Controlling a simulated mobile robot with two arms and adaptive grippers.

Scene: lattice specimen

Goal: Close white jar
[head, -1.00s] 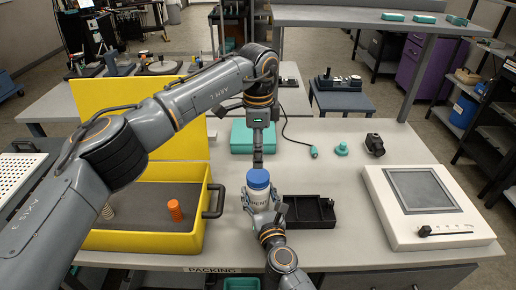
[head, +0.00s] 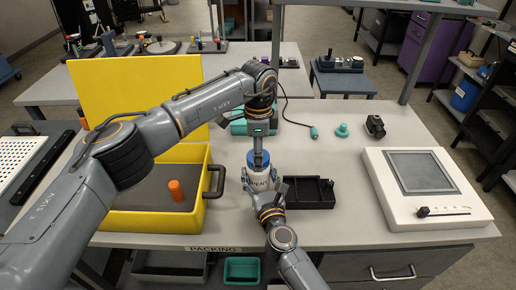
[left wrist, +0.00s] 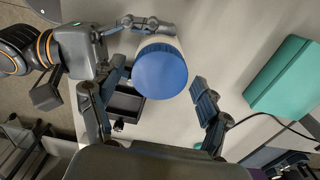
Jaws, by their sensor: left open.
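The white jar (head: 258,184) stands upright above the table's front half, with a blue lid (head: 266,158) on top. The lid (left wrist: 160,72) covers the jar's mouth in the left wrist view, with a strip of white jar (left wrist: 157,40) behind it. Whether the lid is tight cannot be told. My right gripper (head: 264,190) has its fingers around the jar body from the front. My left gripper (head: 259,160) points down over the lid. In the left wrist view its open fingers (left wrist: 155,98) are spread wide, apart from the lid.
A black divided tray (head: 306,195) lies right of the jar. A yellow case (head: 204,205) with an orange container (head: 176,190) stands left. A white device with a grey screen (head: 385,200) is at right. A teal box (head: 238,127) sits behind.

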